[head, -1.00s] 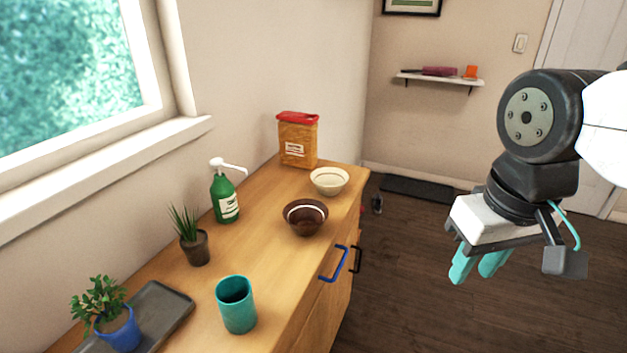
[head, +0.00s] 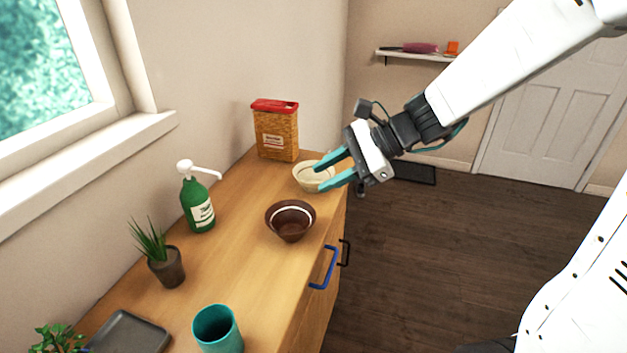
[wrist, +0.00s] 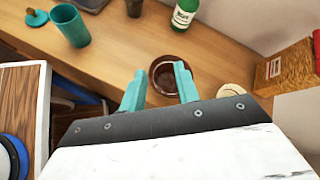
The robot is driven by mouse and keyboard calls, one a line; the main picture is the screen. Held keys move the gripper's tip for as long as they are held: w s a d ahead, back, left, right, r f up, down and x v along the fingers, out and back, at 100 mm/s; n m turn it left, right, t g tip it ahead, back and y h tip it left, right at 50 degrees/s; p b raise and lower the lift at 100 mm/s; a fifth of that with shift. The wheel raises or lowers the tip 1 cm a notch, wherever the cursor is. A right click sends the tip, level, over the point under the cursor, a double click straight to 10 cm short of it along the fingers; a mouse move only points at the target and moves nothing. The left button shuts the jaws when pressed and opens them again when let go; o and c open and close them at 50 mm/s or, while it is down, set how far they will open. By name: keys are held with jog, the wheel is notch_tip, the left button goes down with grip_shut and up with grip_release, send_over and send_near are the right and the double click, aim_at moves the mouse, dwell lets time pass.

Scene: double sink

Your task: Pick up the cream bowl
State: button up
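The cream bowl (head: 306,178) stands upright on the wooden counter near its far right end, in front of the red-lidded box. My gripper (head: 318,177) has teal fingers spread apart with nothing between them. In the head view the fingers overlap the bowl's right side and hide part of it; contact cannot be told. In the wrist view the cream bowl (wrist: 231,91) lies to the right of the fingers, partly covered by the gripper body. There the fingertips (wrist: 160,76) frame the brown bowl (wrist: 165,72) beyond them.
The brown bowl (head: 291,228) stands nearer than the cream one. The box (head: 277,135) stands behind, by the wall. A green soap bottle (head: 199,208), a potted plant (head: 167,265) and a teal cup (head: 217,330) are further left. Drawer handles (head: 324,268) stick out in front.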

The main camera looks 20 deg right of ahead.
jog(key=w+d+f+m+t, duration=0.2)
jog(key=w+f+m, duration=0.1)
jog(key=w+m, duration=0.2)
jog(key=w+d+f+m+t, duration=0.2)
jog(key=w+d+m, duration=0.15)
jog(key=w, duration=0.25)
jog(key=m+t+h, duration=0.2)
jog(key=m+t, duration=0.2)
jog(key=m, duration=0.6)
send_near(314, 179)
notch_tip(314, 179, up, 4)
jog(key=d, duration=0.2)
jog(key=shift+h, duration=0.3)
jog(key=x, duration=0.6)
jog(key=shift+w+d, duration=0.2)
jog(key=shift+w, duration=0.05)
jog(key=shift+w+a+f, duration=0.1)
jog(key=shift+w+a, duration=0.05)
jog(key=shift+w, duration=0.1)
jog(key=shift+c, duration=0.2)
grip_shut()
